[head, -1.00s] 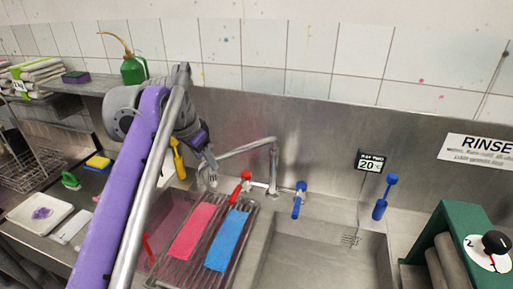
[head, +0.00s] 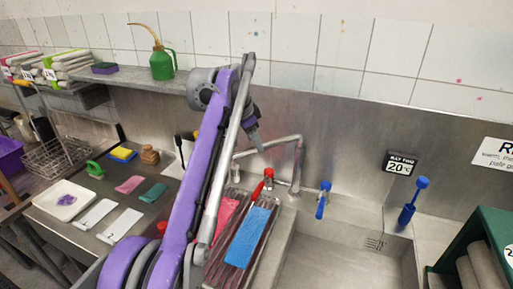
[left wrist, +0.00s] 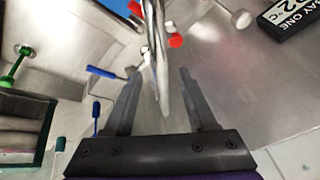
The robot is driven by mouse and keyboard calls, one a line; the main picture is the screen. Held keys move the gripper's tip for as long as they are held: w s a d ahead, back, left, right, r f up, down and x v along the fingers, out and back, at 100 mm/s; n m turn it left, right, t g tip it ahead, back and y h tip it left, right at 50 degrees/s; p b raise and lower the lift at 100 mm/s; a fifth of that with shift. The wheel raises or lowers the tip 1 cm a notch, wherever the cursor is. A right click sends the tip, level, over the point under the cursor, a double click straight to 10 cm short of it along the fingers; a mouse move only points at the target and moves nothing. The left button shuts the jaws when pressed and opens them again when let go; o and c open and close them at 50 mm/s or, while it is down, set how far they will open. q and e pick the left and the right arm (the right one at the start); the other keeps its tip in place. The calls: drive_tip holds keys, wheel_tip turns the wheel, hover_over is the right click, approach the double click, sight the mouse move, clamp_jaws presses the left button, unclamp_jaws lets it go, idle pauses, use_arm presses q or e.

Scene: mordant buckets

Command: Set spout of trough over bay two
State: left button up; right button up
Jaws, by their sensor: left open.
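The metal spout (head: 276,141) swings out left from its post between the red and blue taps. Its end hangs on the left side, over the bay with the rack. Bay two (head: 340,250) is the empty basin at right, under the sign reading BAY TWO 20°C (head: 401,163). My left gripper (head: 259,148) is open at the spout's horizontal arm. In the left wrist view the spout (left wrist: 157,40) runs between the two spread fingers (left wrist: 160,75), apparently touching neither. My right gripper is not in view.
A red tap (head: 268,174) and a blue tap (head: 323,200) flank the post. A rack holds a blue cloth (head: 248,238) and a red cloth partly behind my arm. A blue-handled brush (head: 413,200) stands right. A green oil can (head: 162,64) is on the shelf.

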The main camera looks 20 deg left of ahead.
use_arm(q)
drive_tip(key=shift+x, duration=1.25)
drive_tip(key=shift+r, duration=0.1)
clamp_jaws()
idle(0.4)
